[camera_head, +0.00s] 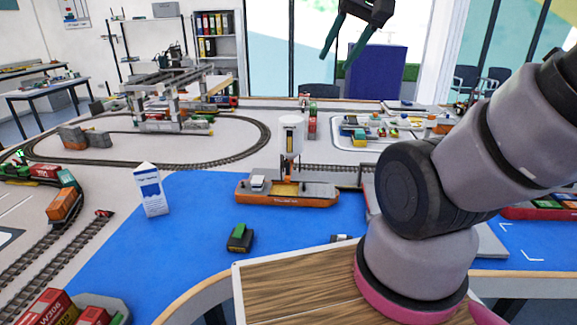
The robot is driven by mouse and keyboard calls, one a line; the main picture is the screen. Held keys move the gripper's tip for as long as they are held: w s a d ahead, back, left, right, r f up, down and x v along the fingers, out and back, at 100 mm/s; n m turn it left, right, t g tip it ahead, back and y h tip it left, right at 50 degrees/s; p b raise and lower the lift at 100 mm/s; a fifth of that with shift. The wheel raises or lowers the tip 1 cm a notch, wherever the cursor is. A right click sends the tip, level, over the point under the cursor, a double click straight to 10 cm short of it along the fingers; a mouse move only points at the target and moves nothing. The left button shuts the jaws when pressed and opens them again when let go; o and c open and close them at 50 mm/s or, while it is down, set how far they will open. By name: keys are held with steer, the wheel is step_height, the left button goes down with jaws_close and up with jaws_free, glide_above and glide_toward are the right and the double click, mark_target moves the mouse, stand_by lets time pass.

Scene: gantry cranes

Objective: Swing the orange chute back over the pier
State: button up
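A white silo (291,130) stands at the centre, just behind a model ship (310,198) with an orange hull. A small orange piece, which looks like the chute (289,168), hangs below the silo and appears to be over the ship's deck. Its exact angle is too small to tell. The grey pier (338,169) runs behind the ship to the right, partly hidden by the ship and my arm. My gripper (338,60) is high at the top of the view, above and right of the silo. Its two green fingers are apart with nothing between them.
A milk-carton-like box (151,190) and a small dark boat (240,238) stand on the blue water area. A gantry crane (175,95) and looped train tracks lie behind left. My arm covers the right side. Blue surface left of the ship is mostly clear.

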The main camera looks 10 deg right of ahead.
steer(key=w+f+g, duration=0.2)
steer(key=w, duration=1)
steer(key=g+h, duration=0.2)
steer(key=g, duration=0.3)
glide_above(288, 162)
step_height(288, 162, down, 29)
step_height(288, 162, down, 12)
steer(key=shift+w+r, duration=0.15)
steer(key=shift+r, duration=0.1)
steer(key=shift+c, duration=0.3)
jaws_close()
